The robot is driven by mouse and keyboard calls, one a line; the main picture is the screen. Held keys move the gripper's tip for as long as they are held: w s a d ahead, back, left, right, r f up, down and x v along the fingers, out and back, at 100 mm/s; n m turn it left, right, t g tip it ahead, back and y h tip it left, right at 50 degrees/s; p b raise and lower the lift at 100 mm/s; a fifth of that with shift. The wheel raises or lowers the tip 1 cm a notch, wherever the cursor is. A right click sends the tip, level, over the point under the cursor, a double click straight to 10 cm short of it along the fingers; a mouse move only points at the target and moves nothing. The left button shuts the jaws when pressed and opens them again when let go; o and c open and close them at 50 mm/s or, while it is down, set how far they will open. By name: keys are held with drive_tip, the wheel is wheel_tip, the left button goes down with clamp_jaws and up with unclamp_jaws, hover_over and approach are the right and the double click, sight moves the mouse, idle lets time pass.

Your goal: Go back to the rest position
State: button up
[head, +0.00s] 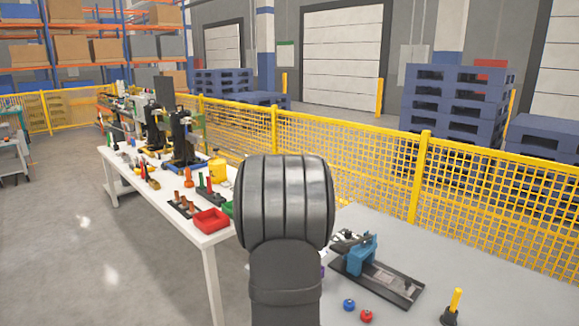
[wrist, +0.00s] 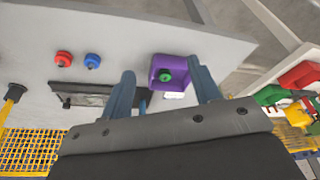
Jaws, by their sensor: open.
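My gripper (wrist: 162,76) is open in the wrist view, with its two blue-grey fingers apart. A purple block (wrist: 161,62) with a green knob (wrist: 166,77) shows between and beyond the fingertips. I cannot tell how far it is from them, and I see nothing gripped. In the head view my dark arm stands upright in the middle and hides the gripper. A blue clamp-like fixture (head: 361,255) on a black base plate (head: 397,288) is on the grey table right of my arm. Part of the plate (wrist: 83,92) also shows in the wrist view.
A blue knob (head: 349,304), a red knob (head: 366,316) and a yellow-handled tool (head: 453,303) are near the front of the grey table (head: 480,270). A white bench (head: 170,205) with a red bin (head: 210,220) stands left. Yellow mesh fence (head: 470,185) runs behind.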

drive_tip(key=w+d, duration=0.2)
drive_tip(key=d, duration=0.8)
drive_tip(key=shift+f, duration=0.4)
drive_tip(key=shift+w, duration=0.1)
idle(0.5)
drive_tip(key=s+a, duration=0.3)
drive_tip(key=a, duration=0.6)
drive_tip(key=w+d, duration=0.2)
drive_tip(key=w, duration=0.7)
drive_tip(key=shift+r+m, duration=0.2)
drive_tip(key=shift+m, duration=0.1)
drive_tip(key=shift+w, duration=0.1)
